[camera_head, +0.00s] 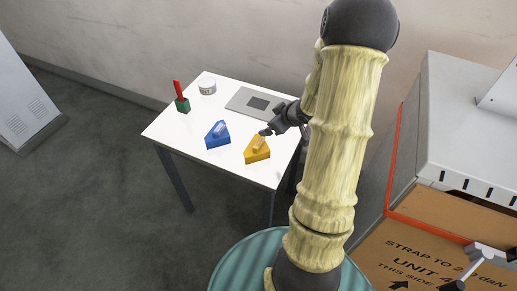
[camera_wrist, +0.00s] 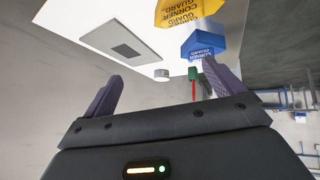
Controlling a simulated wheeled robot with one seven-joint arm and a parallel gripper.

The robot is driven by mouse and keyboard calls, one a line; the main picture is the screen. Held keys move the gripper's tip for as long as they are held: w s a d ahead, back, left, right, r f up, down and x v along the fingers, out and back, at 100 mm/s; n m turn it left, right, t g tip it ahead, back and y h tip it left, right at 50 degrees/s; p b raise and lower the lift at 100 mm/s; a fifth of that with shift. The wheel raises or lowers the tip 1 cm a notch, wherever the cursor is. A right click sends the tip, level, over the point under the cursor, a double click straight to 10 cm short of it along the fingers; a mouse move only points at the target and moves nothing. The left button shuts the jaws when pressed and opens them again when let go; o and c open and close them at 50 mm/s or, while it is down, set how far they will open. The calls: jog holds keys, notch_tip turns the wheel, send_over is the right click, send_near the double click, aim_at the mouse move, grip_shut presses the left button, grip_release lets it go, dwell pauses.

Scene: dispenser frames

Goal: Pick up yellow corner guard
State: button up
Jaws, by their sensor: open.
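The yellow corner guard (camera_head: 258,155) is a wedge-shaped piece lying near the front right part of the white table (camera_head: 188,128). In the wrist view the yellow corner guard (camera_wrist: 188,12) is at the top edge, partly cut off, with dark lettering. My gripper (camera_head: 267,131) is just behind and above it in the head view, with the fingers apart. In the wrist view my gripper (camera_wrist: 163,70) is open, with nothing between its fingers. The yellow guard lies beyond the fingertips there. I cannot tell whether a finger touches it.
A blue corner guard (camera_head: 216,140) lies left of the yellow one. A grey plate (camera_head: 246,99), a white round tin (camera_head: 207,88) and a green block with a red stick (camera_head: 182,105) are farther back. A cardboard box (camera_head: 435,253) stands right.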

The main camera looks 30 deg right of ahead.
aim_at(261, 142)
jog(key=s+d+f+n+t+y, duration=0.2)
jog(key=s+d+f+n+y, duration=0.1)
jog(key=s+d+f+y, duration=0.3)
jog(key=shift+s+d+f+t+y+b, duration=0.15)
jog(key=shift+s+f+t+y+b, duration=0.15)
jog(key=shift+s+y, duration=0.7)
jog(key=shift+s+h, duration=0.25)
jog(key=shift+h, duration=0.05)
jog(key=p+x, duration=0.2)
jog(key=x, duration=1)
jog(key=shift+w, duration=0.1)
jog(key=x, duration=0.2)
jog(key=p+x, duration=0.1)
jog(key=x, duration=0.1)
jog(key=shift+w+a+r+p, duration=0.15)
jog(key=shift+a+p, duration=0.15)
jog(key=shift+a, duration=0.15)
jog(key=shift+w+a+f, duration=0.15)
jog(key=shift+w+f, duration=0.1)
jog(key=shift+w, duration=0.05)
